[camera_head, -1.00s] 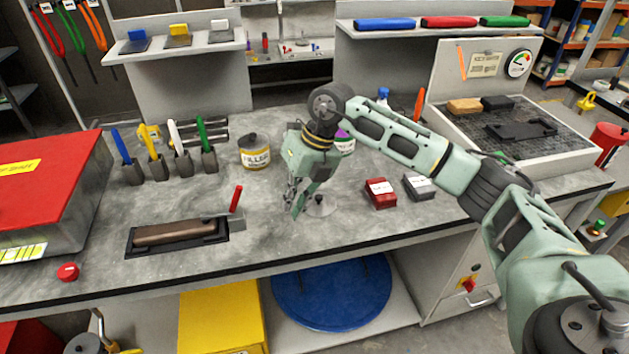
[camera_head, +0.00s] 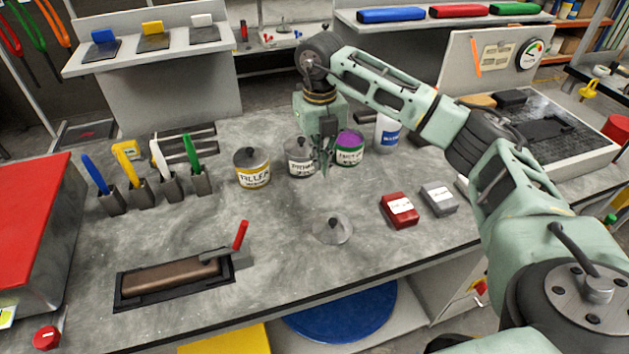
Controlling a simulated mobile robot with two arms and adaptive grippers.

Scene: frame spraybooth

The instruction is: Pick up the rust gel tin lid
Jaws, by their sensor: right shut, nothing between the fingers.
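A loose round grey lid (camera_head: 333,229) with a dark knob lies flat on the bench, apart from the tins. An open tin (camera_head: 349,148) with purple contents and a green label stands behind it; I cannot read the label surely. My right gripper (camera_head: 325,168) points down, shut and empty, above and behind the loose lid. It overlaps the view between the open tin and a lidded grey tin (camera_head: 300,158); I cannot tell whether it touches either. A lidded filler tin (camera_head: 252,170) stands to the left. My left gripper is not in view.
A red box (camera_head: 400,210) and a grey box (camera_head: 438,199) lie right of the lid. A sunken tray with a brown block (camera_head: 172,276) and a red-handled tool (camera_head: 240,236) are at left. The bench around the lid is clear.

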